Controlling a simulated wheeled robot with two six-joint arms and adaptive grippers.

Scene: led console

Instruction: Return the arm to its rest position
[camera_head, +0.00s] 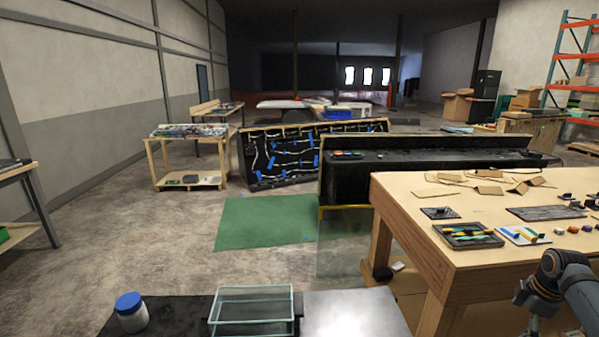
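Part of my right arm (560,282), dark grey with rounded joints, comes in at the lower right corner. It is in front of the right end of the wooden workbench (420,215). Its lower part runs down to the bottom edge of the picture, and no fingertips can be made out. My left arm and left gripper are out of the picture. A long black console (345,185) stands behind the workbench.
The workbench bears a tray of coloured parts (468,236), a white plate with coloured pieces (523,236) and cardboard scraps. A glass bin (252,309) and a blue-lidded jar (131,312) are at the bottom. A green mat (265,222) lies on open floor.

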